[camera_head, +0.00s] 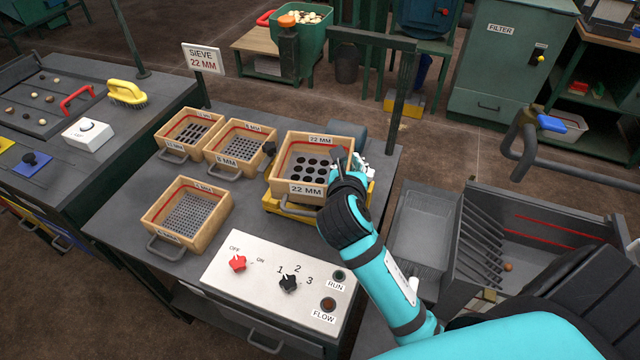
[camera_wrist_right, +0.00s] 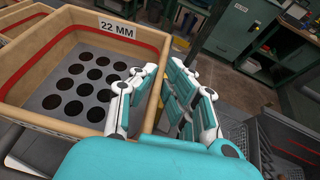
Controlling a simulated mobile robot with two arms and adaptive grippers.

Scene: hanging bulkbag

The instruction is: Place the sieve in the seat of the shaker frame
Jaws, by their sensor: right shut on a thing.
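The wooden sieve marked 22 MM (camera_head: 280,183) has a dark plate with large round holes. It is over the yellow shaker frame (camera_head: 372,192), whose yellow parts show below its front and right sides. I cannot tell if it rests fully in the seat or is slightly above it. My right gripper (camera_head: 352,166) is shut on the sieve's right wall. In the right wrist view the fingers (camera_wrist_right: 163,88) straddle that wall of the sieve (camera_wrist_right: 115,50). The contact is partly hidden by the fingers. My left gripper is not in view.
Three other sieves with smaller holes (camera_head: 228,165) (camera_head: 168,132) (camera_head: 160,212) stand to the left on the grey bench (camera_head: 125,222). A sign (camera_head: 201,58) reads SIEVE 22 MM. A control panel (camera_head: 262,262) is in front. A green post (camera_head: 405,75) rises behind the gripper.

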